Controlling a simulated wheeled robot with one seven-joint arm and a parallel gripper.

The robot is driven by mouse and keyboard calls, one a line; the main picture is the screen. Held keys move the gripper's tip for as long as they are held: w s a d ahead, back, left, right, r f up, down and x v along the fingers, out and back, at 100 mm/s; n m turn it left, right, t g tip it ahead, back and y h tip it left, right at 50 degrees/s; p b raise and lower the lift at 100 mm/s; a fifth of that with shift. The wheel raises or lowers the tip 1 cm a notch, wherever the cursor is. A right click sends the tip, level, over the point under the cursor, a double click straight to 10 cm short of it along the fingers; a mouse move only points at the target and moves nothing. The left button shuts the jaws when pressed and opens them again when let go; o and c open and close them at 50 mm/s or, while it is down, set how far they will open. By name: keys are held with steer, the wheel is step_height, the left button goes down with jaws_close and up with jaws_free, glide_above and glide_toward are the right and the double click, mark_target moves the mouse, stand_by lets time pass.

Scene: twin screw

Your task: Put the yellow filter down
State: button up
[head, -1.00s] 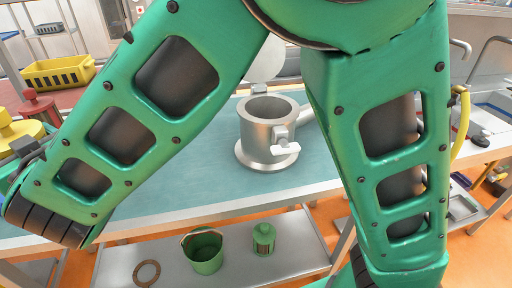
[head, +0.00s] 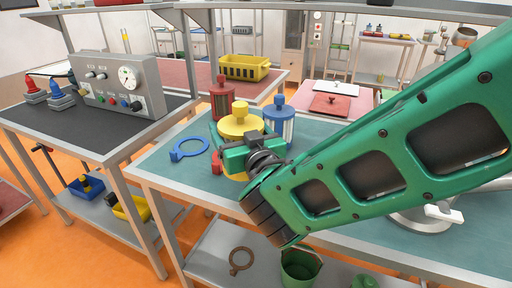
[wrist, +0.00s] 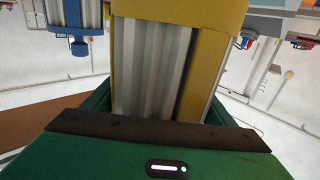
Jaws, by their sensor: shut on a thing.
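The yellow filter (head: 240,122) is upright with its knob on top, over the left part of the teal table (head: 168,150). My gripper (head: 238,154) is shut around its body from the near side. In the wrist view the filter's pleated grey side and yellow frame (wrist: 208,70) fill the space between my fingers. My gripper hides the filter's lower part, so I cannot tell whether its base touches the table. A red filter (head: 222,98) stands close behind it to the left. A blue filter (head: 279,122) stands close to its right.
A blue ring with a handle (head: 190,148) lies to the left, with bare teal table around it. A metal housing (head: 420,218) is partly behind my arm at right. A control box (head: 120,84) stands on the dark table at left. A yellow crate (head: 245,67) is behind.

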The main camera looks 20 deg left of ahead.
steer(key=w+d+f, duration=0.2)
steer(key=w+f, duration=0.2)
steer(key=f, duration=0.3)
steer(key=shift+w+d, duration=0.15)
steer(key=shift+w, duration=0.15)
steer(key=shift+f, duration=0.15)
steer(key=o, duration=1.3)
